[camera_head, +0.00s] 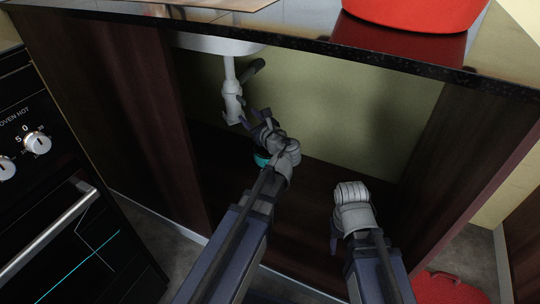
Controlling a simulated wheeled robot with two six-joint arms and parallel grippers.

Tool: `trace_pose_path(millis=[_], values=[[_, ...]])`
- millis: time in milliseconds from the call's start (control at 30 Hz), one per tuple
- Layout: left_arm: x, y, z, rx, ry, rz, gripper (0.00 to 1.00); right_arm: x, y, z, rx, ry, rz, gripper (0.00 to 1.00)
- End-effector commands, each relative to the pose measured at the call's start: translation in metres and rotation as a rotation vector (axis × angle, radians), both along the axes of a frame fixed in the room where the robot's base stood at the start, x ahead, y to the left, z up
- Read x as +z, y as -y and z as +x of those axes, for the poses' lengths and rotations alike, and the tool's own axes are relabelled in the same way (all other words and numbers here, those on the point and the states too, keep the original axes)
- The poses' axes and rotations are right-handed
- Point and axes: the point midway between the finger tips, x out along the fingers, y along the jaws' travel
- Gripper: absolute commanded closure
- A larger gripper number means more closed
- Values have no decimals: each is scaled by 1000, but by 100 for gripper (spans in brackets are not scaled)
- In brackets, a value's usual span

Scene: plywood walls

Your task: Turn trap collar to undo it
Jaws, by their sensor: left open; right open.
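The white sink trap (231,75) hangs under the sink bowl (215,44) inside the open cabinet. Its wider ribbed lower part, where the trap collar (233,104) appears to be, sits at the pipe's lower end. My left gripper (238,112) reaches into the cabinet, its jaws open at the right side of this lower part. I cannot tell whether the fingers touch it. My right gripper (351,193) is at the cabinet's front opening, well to the right of the trap and empty. Its fingers are mostly hidden behind its wrist.
A teal container (262,159) stands on the cabinet floor below the trap, partly hidden by my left arm. Cabinet side walls (120,105) bound the opening, with the dark countertop edge (340,62) above. An oven (65,195) stands left. A red object (450,288) lies lower right.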

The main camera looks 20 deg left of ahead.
Motion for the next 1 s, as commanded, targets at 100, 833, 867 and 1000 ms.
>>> trace_pose_path(millis=[100,833,867,1000], values=[[0,11,-17,62,74,-214,55,24,0,0,0,0,0,50],[-46,90,-102,515,283,-1026,55,85,0,0,0,0,0,50],[-47,93,-104,527,285,-1040,55,86,0,0,0,0,0,50],[-50,100,-110,564,291,-1081,55,88,0,0,0,0,0,50]])
